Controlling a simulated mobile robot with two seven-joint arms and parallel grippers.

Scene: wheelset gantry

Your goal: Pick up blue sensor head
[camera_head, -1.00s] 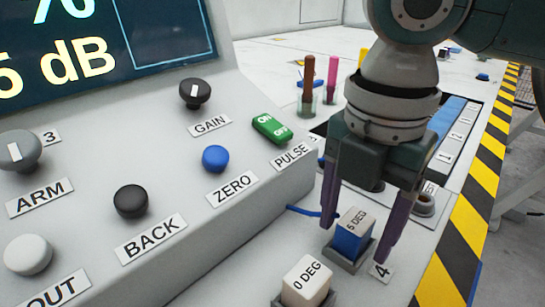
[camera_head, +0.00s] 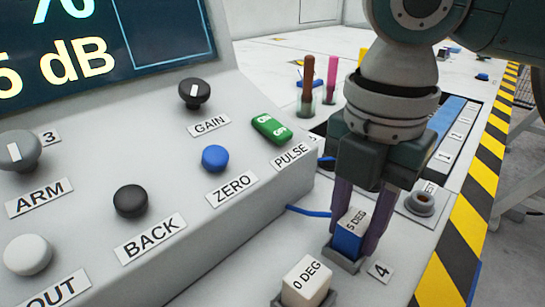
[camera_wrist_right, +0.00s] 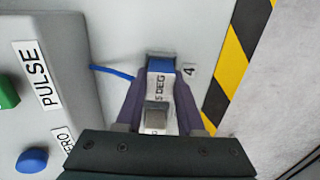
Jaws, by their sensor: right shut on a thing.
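The blue sensor head (camera_head: 348,240) has a pale top labelled "5 DEG" and sits in a grey holder (camera_head: 343,259) beside the "4" label. My right gripper (camera_head: 361,240) points down and is shut on it, one purple finger on each side. In the right wrist view the sensor head (camera_wrist_right: 161,68) shows between the fingers of my right gripper (camera_wrist_right: 158,88). It still appears to be in its holder. My left gripper is not in view.
A white "0 DEG" head (camera_head: 306,281) stands in its own holder just in front. The grey control console (camera_head: 240,225) with knobs and buttons is close on the left. A blue cable (camera_head: 308,211) lies behind the holder. A yellow-black striped edge (camera_head: 468,215) runs along the right.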

